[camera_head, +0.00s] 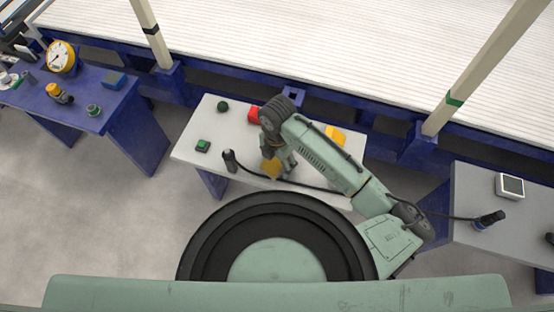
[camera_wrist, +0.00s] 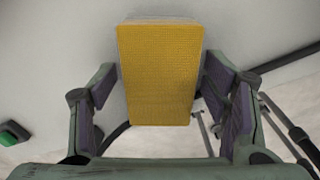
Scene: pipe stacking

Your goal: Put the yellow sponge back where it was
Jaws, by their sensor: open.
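The yellow sponge (camera_wrist: 160,75) is a flat rectangular block in the wrist view, with its textured face toward the camera. It lies between the two fingers of my gripper (camera_wrist: 159,90), with a narrow gap on each side. My gripper is open. In the head view the sponge (camera_head: 271,169) shows at the front part of the white table (camera_head: 215,130), beside my gripper (camera_head: 280,167). The arm hides part of that spot. I cannot tell whether the sponge rests on the table.
A black cable (camera_head: 310,186) crosses the front. Blue left bench (camera_head: 110,118) and grey right bench (camera_head: 465,185) flank it.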

